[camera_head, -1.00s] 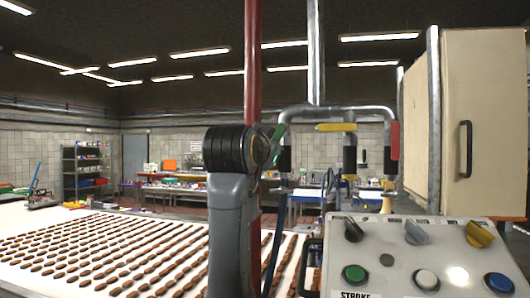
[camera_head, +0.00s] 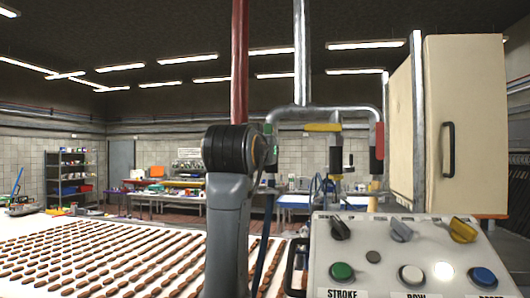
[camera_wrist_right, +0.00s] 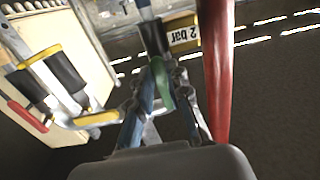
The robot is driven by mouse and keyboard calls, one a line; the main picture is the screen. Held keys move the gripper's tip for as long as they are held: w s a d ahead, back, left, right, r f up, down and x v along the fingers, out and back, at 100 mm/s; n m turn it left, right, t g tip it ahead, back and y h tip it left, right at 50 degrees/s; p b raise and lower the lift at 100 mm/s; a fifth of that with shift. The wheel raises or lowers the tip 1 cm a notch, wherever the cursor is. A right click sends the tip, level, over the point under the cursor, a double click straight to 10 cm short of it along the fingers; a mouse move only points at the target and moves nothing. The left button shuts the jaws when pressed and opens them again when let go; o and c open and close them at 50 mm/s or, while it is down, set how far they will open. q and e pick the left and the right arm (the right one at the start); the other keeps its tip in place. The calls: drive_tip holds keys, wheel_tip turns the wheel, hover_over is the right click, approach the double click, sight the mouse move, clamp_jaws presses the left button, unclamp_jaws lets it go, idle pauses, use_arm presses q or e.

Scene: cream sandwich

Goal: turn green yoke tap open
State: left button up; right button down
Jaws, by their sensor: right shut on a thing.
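The green tap handle (camera_wrist_right: 162,84) is in the middle of the right wrist view, between the fingers of my right gripper (camera_wrist_right: 161,100), which is shut on it. In the head view a small part of the green handle (camera_head: 268,130) shows upright at the left end of the grey pipe (camera_head: 290,113). My right arm's dark joint covers most of that tap and the gripper there. The yellow handle (camera_head: 322,127) lies level on the middle branch. The red handle (camera_head: 380,140) stands upright on the right branch. My left gripper is out of view.
A red vertical pipe (camera_head: 240,60) rises close beside the green tap and also shows in the wrist view (camera_wrist_right: 215,70). A control panel (camera_head: 385,258) stands in front at right, below a cream cabinet (camera_head: 470,120). A belt of biscuits (camera_head: 80,262) fills the lower left.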

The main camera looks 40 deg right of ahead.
drive_tip(key=c, duration=1.3)
unclamp_jaws()
drive_tip(key=v, duration=1.2)
drive_tip(key=shift+f, duration=0.1)
